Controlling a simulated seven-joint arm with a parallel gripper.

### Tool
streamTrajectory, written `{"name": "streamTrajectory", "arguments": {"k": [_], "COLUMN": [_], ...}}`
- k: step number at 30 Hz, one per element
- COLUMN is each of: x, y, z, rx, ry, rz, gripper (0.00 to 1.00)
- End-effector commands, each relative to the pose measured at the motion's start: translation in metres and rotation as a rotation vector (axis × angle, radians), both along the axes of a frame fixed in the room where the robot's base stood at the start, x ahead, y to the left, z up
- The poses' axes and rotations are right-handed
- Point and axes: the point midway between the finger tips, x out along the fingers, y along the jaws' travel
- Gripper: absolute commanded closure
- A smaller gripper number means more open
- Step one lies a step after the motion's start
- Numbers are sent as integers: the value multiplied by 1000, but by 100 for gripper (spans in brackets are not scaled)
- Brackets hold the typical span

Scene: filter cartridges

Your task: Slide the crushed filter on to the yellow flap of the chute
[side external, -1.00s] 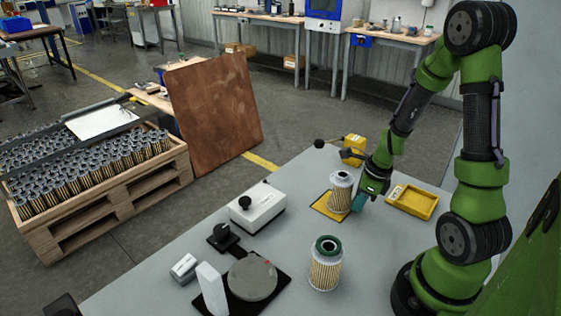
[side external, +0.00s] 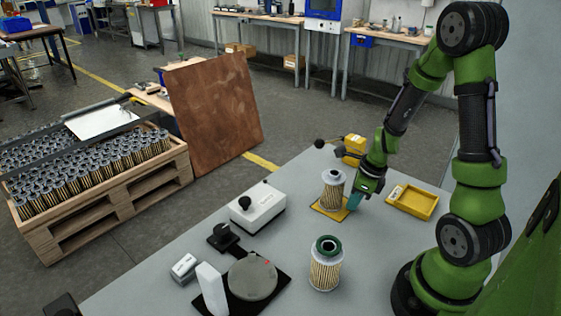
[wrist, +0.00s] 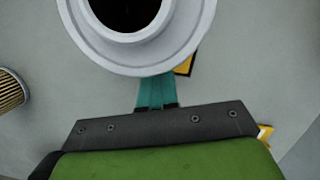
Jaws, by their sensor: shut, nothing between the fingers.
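A filter with pale end caps and tan pleats (side external: 332,190) stands at the yellow flap (side external: 343,213) in the table, apparently upright on it. Its crushing is too small to make out. My gripper (side external: 354,203) is shut, low beside the filter on its right, with nothing between its teal fingers. In the wrist view the filter's grey round cap (wrist: 140,60) with its dark hole fills the top and overlaps the fingertips (wrist: 156,92). Whether they touch the filter is hidden. A corner of the flap (wrist: 187,64) shows past the cap.
A second, green-topped filter (side external: 325,264) stands nearer the front. A yellow tray (side external: 413,202) lies right of my gripper, and a yellow box (side external: 354,147) stands behind. A white box (side external: 257,208) and a round grey plate (side external: 252,279) are to the left.

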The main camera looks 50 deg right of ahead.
Motion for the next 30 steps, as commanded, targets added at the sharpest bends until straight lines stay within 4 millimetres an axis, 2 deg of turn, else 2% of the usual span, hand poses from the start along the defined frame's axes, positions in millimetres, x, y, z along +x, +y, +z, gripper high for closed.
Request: {"name": "streamTrajectory", "arguments": {"k": [6,18,28,30], "x": [-30,-44,-51,-50], "y": [-11,-16,-18,-18], "z": [4,71,103,115], "rx": [-2,-3,-1,-3], "ry": [-4,-6,-3,-6], "rz": [-4,0,0,0], "gripper": [100,100,100,100]}}
